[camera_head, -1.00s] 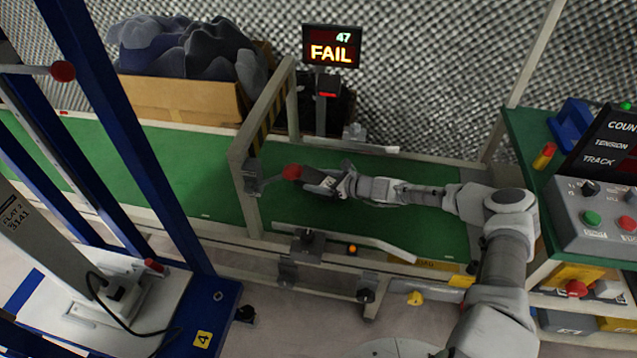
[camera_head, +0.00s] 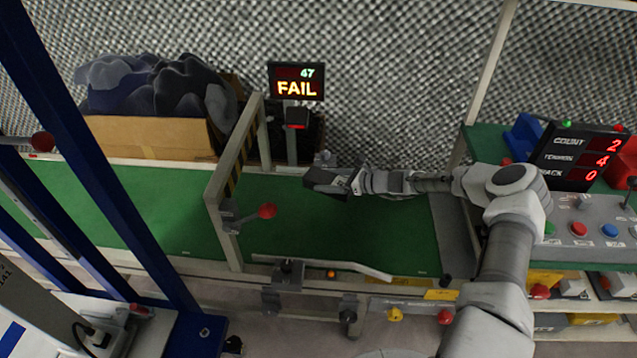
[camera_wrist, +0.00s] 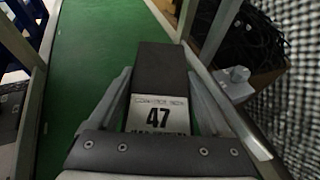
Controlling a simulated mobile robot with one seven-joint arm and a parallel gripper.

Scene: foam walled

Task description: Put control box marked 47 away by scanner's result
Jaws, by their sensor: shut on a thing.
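The control box is a dark block with a white label marked 47 (camera_wrist: 158,72). My gripper (camera_wrist: 160,100) is shut on it, with one finger along each side in the wrist view. In the head view my gripper (camera_head: 350,181) holds the box (camera_head: 326,180) over the green conveyor belt (camera_head: 285,225), to the right of the gate frame. I cannot tell how far the box is above the belt.
A gate frame (camera_head: 222,200) with a red-knobbed lever (camera_head: 267,211) stands left of the box. A cardboard carton (camera_head: 150,138) of dark foam lies behind the belt. A control panel (camera_head: 585,228) and a counter display (camera_head: 580,158) stand at right. Blue posts (camera_head: 95,150) rise at left.

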